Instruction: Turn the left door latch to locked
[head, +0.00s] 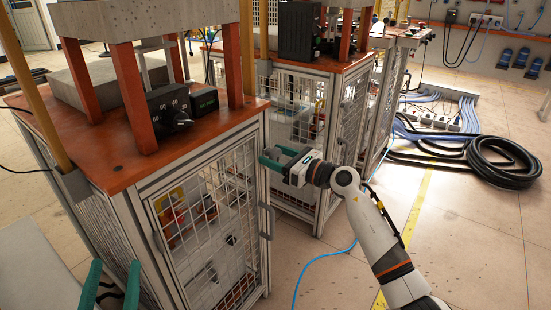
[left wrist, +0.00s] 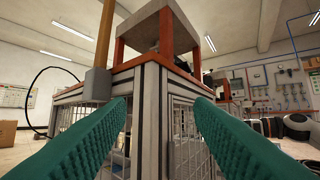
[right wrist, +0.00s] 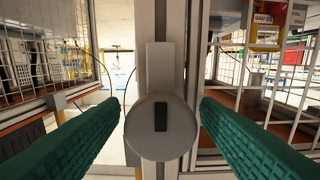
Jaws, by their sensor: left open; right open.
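A round grey latch knob (right wrist: 162,142) with a dark slot sits on a grey frame post in the right wrist view. The green fingers of my right gripper (right wrist: 162,125) stand open on either side of it, with gaps visible. In the head view my right gripper (head: 275,160) is at the upper right corner of the near cabinet's mesh door (head: 215,215); the knob cannot be made out there. My left gripper (head: 112,285) is open and empty at the lower left. In the left wrist view its fingers (left wrist: 160,125) point toward a cabinet corner.
The near cabinet has an orange top (head: 100,155) carrying a black control box (head: 168,108). A vertical door handle (head: 267,221) is below my right gripper. A second cabinet (head: 310,110) stands behind. A blue cable (head: 315,275) and black hose coils (head: 500,160) lie on the floor.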

